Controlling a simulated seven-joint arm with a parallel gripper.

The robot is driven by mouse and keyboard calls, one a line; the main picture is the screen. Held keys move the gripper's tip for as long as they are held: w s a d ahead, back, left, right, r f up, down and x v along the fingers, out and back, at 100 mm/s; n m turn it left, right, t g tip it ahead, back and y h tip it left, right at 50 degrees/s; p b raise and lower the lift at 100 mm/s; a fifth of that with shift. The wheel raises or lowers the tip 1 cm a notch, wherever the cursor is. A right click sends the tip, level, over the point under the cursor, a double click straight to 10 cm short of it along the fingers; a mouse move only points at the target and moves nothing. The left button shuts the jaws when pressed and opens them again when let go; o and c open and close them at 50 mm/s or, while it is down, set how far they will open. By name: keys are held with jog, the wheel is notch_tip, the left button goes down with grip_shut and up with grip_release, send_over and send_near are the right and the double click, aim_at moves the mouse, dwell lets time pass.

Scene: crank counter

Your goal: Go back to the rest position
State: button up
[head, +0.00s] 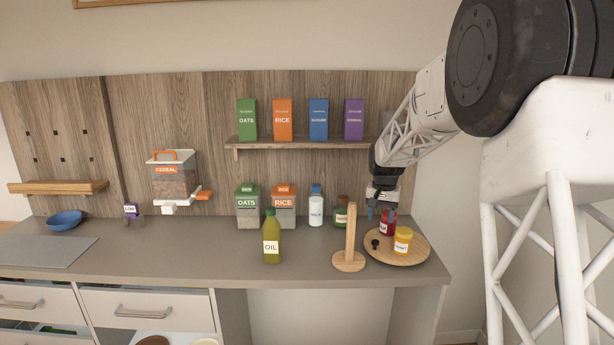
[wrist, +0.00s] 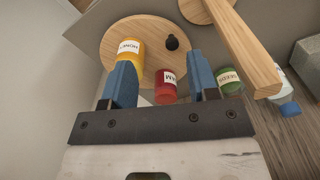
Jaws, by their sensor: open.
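My gripper (head: 381,210) is open, pointing down over the round wooden turntable (head: 408,257) at the counter's right end. Its two blue fingers (wrist: 161,75) stand apart in the wrist view. A red jam jar (head: 388,228) shows between them there (wrist: 165,92), below the fingertips; I cannot tell whether they touch it. A yellow honey jar (head: 403,241) stands on the turntable in front, partly behind the left finger in the wrist view (wrist: 130,50). A black knob (head: 375,244) is on the turntable.
A wooden post stand (head: 350,240) is just left of the turntable. The oil bottle (head: 272,240), milk bottle (head: 316,208) and green seeds jar (head: 341,214) stand nearby. A shelf (head: 300,143) with several boxes is on the back wall. The counter's front middle is clear.

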jog(key=s+a+r+n, duration=0.1)
jog(key=s+r, duration=0.2)
jog(key=s, duration=0.6)
jog(key=s+a+r+t, duration=0.1)
jog(key=s+r, duration=0.2)
jog(key=s, duration=0.6)
jog(key=s+a+r+n, duration=0.1)
jog(key=s+r, duration=0.3)
jog(key=s, duration=0.4)
jog(key=s+a+f, duration=0.1)
jog(key=s+f, duration=0.1)
jog(key=s, duration=1.1)
jog(key=s+f+n+t, duration=0.1)
jog(key=s+f, duration=0.2)
jog(key=s, duration=1.1)
jog(key=shift+s+a+f+n, duration=0.15)
jog(key=shift+s+a+n, duration=0.15)
jog(key=shift+a, duration=0.1)
